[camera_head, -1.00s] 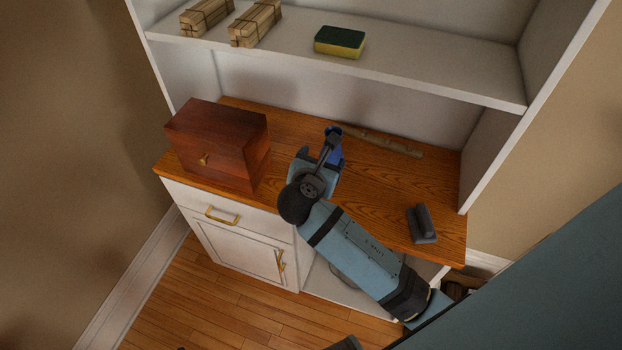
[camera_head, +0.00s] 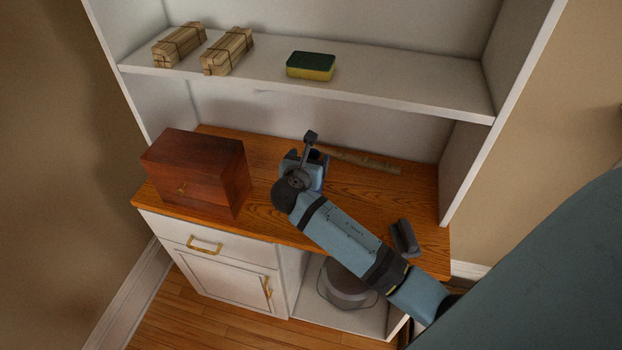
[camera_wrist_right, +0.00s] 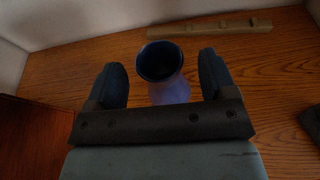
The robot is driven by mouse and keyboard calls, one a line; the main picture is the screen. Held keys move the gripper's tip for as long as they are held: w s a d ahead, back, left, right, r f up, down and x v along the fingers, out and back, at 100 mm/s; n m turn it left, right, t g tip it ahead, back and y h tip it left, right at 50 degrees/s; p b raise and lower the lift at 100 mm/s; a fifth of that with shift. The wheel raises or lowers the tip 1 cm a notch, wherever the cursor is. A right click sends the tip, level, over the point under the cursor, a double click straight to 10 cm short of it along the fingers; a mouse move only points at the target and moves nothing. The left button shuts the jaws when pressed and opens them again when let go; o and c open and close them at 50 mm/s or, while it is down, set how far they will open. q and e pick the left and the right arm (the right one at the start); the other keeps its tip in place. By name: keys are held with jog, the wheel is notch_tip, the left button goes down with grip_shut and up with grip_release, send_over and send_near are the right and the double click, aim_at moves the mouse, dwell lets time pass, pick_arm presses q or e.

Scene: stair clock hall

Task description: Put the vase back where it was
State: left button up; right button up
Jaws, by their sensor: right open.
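The blue vase (camera_wrist_right: 168,88) shows in the right wrist view with its round dark mouth facing the camera. It appears to stand on the wooden counter, but its foot is hidden behind my gripper. My right gripper (camera_wrist_right: 162,66) is open, with one finger on each side of the vase and a gap showing at both sides. In the head view my right gripper (camera_head: 307,158) is over the middle of the counter (camera_head: 350,200), and it and the wrist hide most or all of the vase. My left gripper is in neither view.
A reddish wooden box (camera_head: 195,172) stands left on the counter. A wooden strip (camera_head: 360,161) lies at the back, a dark grey object (camera_head: 404,238) at the right. The shelf above (camera_head: 400,95) holds two stick bundles (camera_head: 228,50) and a sponge (camera_head: 311,66). A round grey object (camera_head: 345,284) sits below.

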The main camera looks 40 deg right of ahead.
jog(key=shift+x, duration=1.2)
jog(key=c, duration=1.4)
grip_shut()
jog(key=shift+a+r, duration=0.1)
